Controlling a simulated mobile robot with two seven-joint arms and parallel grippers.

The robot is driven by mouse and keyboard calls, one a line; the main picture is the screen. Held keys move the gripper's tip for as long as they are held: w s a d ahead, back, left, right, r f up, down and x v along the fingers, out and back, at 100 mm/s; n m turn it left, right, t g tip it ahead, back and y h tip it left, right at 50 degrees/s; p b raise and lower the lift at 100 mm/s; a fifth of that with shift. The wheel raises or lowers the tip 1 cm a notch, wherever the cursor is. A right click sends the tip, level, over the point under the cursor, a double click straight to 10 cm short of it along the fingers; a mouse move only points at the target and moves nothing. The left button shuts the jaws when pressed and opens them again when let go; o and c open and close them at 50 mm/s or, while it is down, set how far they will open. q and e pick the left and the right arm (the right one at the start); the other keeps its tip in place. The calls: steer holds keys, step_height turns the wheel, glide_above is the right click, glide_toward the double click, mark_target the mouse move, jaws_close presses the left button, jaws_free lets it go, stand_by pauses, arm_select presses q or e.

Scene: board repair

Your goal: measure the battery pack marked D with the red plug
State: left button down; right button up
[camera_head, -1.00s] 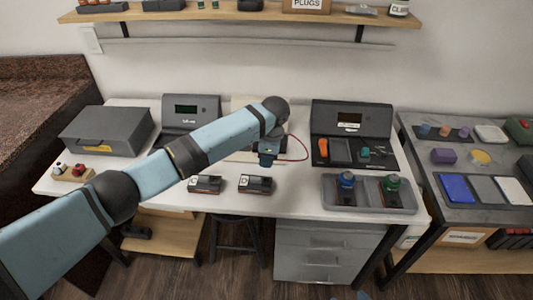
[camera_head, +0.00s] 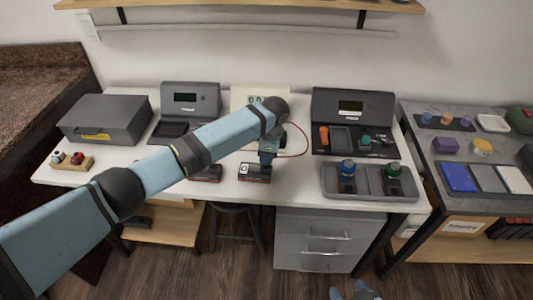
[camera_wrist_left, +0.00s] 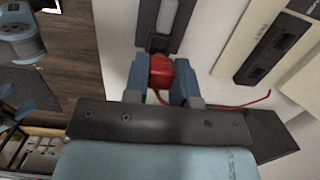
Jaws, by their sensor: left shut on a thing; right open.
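My left gripper (camera_head: 268,157) hangs over the back edge of the right-hand dark battery pack (camera_head: 254,173) on the white table. In the left wrist view, its blue fingers (camera_wrist_left: 160,82) are shut on the red plug (camera_wrist_left: 161,70). The plug's tip is at the end of a dark pack with a grey label (camera_wrist_left: 167,14); I cannot tell whether it is seated. A red lead (camera_head: 305,143) loops from the plug to the right. Another battery pack (camera_head: 207,175) is partly behind my arm. No letter D is legible. My right gripper (camera_head: 354,292) is open, at the bottom edge.
Two dark consoles, left (camera_head: 191,100) and right (camera_head: 352,108), stand at the back. A grey tray (camera_head: 370,194) with blue-topped and green-topped items is at the right. A grey case (camera_head: 105,118) is at the left. White table between the packs and tray is clear.

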arm_select(q)
steer(key=shift+f, duration=0.7)
stand_by(0.5)
steer(key=shift+r+p, duration=0.1)
steer(key=shift+p, duration=0.35)
stand_by(0.4)
steer(key=shift+f, duration=0.5)
stand_by(0.6)
steer(key=shift+f+p, duration=0.1)
steer(key=shift+p, duration=0.25)
stand_by(0.3)
steer(key=shift+f, duration=0.5)
stand_by(0.8)
steer(key=c, duration=0.6)
jaws_free()
steer(key=shift+r, duration=0.2)
